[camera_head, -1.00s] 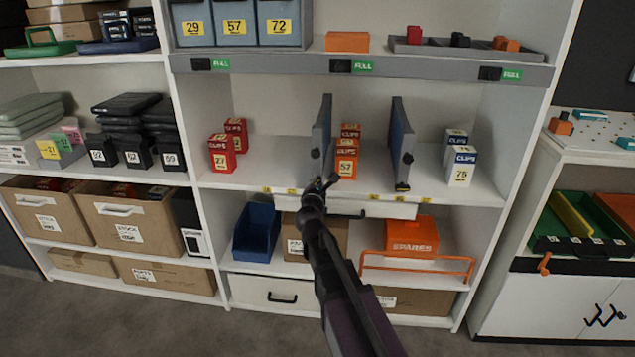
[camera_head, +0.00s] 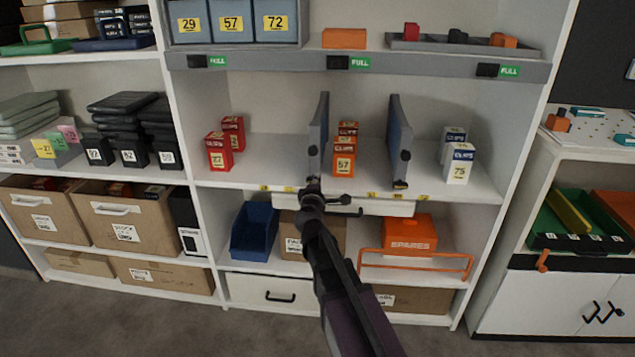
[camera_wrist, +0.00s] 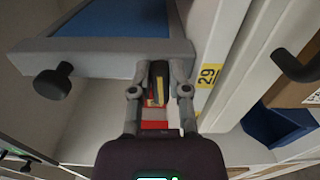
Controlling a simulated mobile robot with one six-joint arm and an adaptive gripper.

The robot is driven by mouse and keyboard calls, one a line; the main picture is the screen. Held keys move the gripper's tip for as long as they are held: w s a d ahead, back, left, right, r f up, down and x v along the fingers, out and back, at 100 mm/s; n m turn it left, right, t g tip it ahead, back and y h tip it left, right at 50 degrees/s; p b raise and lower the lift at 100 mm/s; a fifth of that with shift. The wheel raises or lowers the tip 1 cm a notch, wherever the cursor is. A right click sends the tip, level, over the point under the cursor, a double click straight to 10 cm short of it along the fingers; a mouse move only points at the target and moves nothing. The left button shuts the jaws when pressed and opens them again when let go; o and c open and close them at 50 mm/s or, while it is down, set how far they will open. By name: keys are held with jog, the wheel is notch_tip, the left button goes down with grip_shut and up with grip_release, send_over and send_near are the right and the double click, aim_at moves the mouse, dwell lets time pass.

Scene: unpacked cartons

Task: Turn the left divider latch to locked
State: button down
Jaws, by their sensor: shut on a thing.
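The left divider (camera_head: 319,130) is a grey-blue upright panel on the middle shelf, between the red and orange clip boxes. My gripper (camera_head: 313,184) is at the front foot of this divider, at the shelf edge, and covers its latch in the head view. In the wrist view my gripper (camera_wrist: 159,88) has its two fingers on either side of the small dark and yellow latch (camera_wrist: 157,72), shut on it. The divider's grey edge (camera_wrist: 105,57) and round black knob (camera_wrist: 52,80) show beside the fingers. The latch's exact angle is hard to tell.
The right divider (camera_head: 400,130) stands apart, with its own latch (camera_head: 400,185) at its foot. Red boxes (camera_head: 219,152) and orange boxes (camera_head: 344,160) flank the left divider. A white drawer front (camera_head: 385,208) lies just below the shelf edge.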

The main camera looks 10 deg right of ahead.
jog(key=shift+m, duration=0.5)
jog(key=c, duration=0.6)
grip_release()
jog(key=v, duration=1.2)
